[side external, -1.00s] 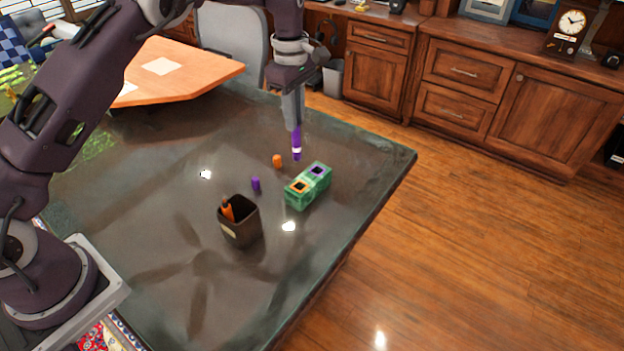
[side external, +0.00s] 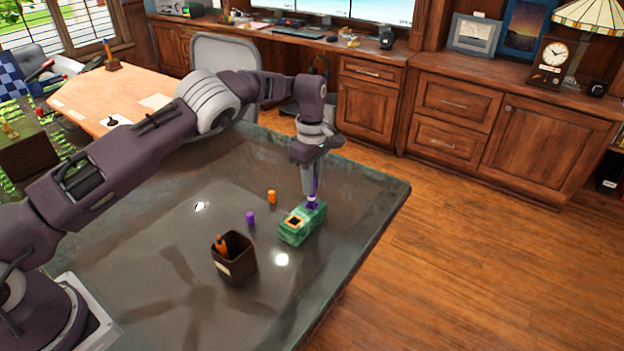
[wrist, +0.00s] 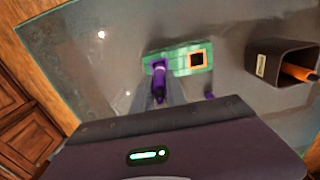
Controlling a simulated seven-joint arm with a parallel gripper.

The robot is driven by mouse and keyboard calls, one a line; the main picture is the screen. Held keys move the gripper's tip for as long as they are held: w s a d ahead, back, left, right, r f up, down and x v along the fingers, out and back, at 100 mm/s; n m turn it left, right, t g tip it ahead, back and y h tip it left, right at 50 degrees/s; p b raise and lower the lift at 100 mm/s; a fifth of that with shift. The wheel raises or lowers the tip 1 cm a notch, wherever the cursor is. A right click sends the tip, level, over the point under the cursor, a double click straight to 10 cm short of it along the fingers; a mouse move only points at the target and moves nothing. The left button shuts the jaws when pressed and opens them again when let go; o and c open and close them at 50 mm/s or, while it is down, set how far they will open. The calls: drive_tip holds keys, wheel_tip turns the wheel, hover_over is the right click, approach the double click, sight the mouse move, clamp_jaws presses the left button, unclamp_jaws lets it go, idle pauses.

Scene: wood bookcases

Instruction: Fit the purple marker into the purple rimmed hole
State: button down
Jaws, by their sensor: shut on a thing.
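The purple marker (side external: 313,200) is upright in my gripper (side external: 310,192), at the far end of the green block (side external: 296,238). Its lower end meets the block's top where the purple-rimmed hole is, and it covers that hole. I cannot tell how deep it is in the hole. In the wrist view, the marker (wrist: 159,78) stands between my gripper's fingers (wrist: 160,94), over one end of the green block (wrist: 180,67). The orange-rimmed hole (side external: 294,221) at the near end is empty.
A dark pen cup (side external: 236,268) holding an orange marker (side external: 221,245) stands to the block's left and nearer the camera. A purple cap (side external: 251,218) and an orange cap (side external: 272,197) stand left of the block. The table's right edge lies beyond the block.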

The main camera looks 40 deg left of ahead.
drive_tip(key=shift+f, duration=0.5)
drive_tip(key=c, duration=1.3)
unclamp_jaws()
drive_tip(key=shift+c, duration=0.2)
drive_tip(key=shift+r, duration=0.1)
wheel_tip(320, 180, up, 13)
drive_tip(key=shift+r, duration=0.1)
